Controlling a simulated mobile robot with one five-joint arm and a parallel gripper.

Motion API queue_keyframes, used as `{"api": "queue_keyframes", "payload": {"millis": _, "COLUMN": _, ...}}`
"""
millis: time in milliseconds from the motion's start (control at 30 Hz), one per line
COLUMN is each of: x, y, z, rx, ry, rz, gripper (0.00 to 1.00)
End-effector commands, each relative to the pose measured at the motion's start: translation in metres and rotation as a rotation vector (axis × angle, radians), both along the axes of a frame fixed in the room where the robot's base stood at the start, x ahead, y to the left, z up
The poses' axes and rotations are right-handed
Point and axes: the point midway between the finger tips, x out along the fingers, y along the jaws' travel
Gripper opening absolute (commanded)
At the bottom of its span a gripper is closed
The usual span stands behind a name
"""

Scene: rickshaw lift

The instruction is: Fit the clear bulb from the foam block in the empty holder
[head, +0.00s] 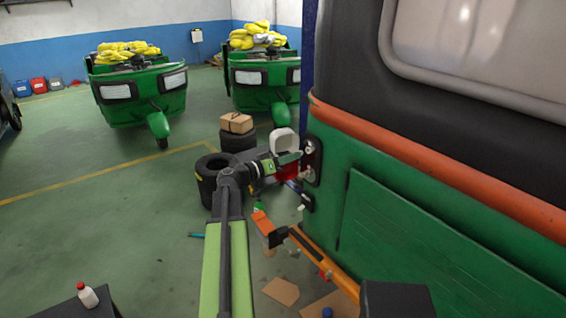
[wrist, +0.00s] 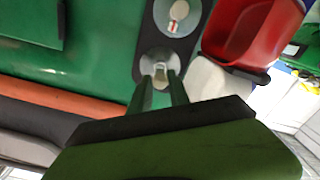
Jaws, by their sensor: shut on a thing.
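My gripper (wrist: 160,80) is shut on the clear bulb (wrist: 160,68), at the mouth of a round holder (wrist: 147,60) on the dark lamp panel (wrist: 150,30). I cannot tell how deep the bulb sits. A second round holder (wrist: 187,10) beside it has a pale bulb with a red band (wrist: 174,20). In the head view, my gripper (head: 297,156) is at the upper part of the lamp panel (head: 317,160), on the green rickshaw's (head: 420,220) corner. The lower bulb (head: 307,175) shows below it. I cannot make out the foam block.
A red lens cover (wrist: 245,35) and a white cover (wrist: 208,85) stand beside the panel. They also show in the head view, red (head: 287,172) and white (head: 284,140). Tyres (head: 210,178), a cardboard box (head: 236,123) and an orange bar (head: 325,262) are near my arm. Open floor lies left.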

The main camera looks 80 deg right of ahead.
Motion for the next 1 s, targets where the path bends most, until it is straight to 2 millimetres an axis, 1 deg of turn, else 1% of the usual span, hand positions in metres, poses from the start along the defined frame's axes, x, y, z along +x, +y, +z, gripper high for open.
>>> {"api": "queue_keyframes", "payload": {"millis": 100, "x": -0.009, "y": -0.009, "z": 0.000, "rx": 0.000, "ry": -0.001, "rz": -0.001, "gripper": 0.03}}
{"api": "queue_keyframes", "payload": {"millis": 333, "x": -0.018, "y": -0.017, "z": 0.000, "rx": -0.001, "ry": 0.000, "rz": -0.001, "gripper": 0.03}}
{"api": "queue_keyframes", "payload": {"millis": 1000, "x": -0.018, "y": -0.017, "z": 0.000, "rx": -0.001, "ry": -0.001, "rz": 0.000, "gripper": 0.03}}
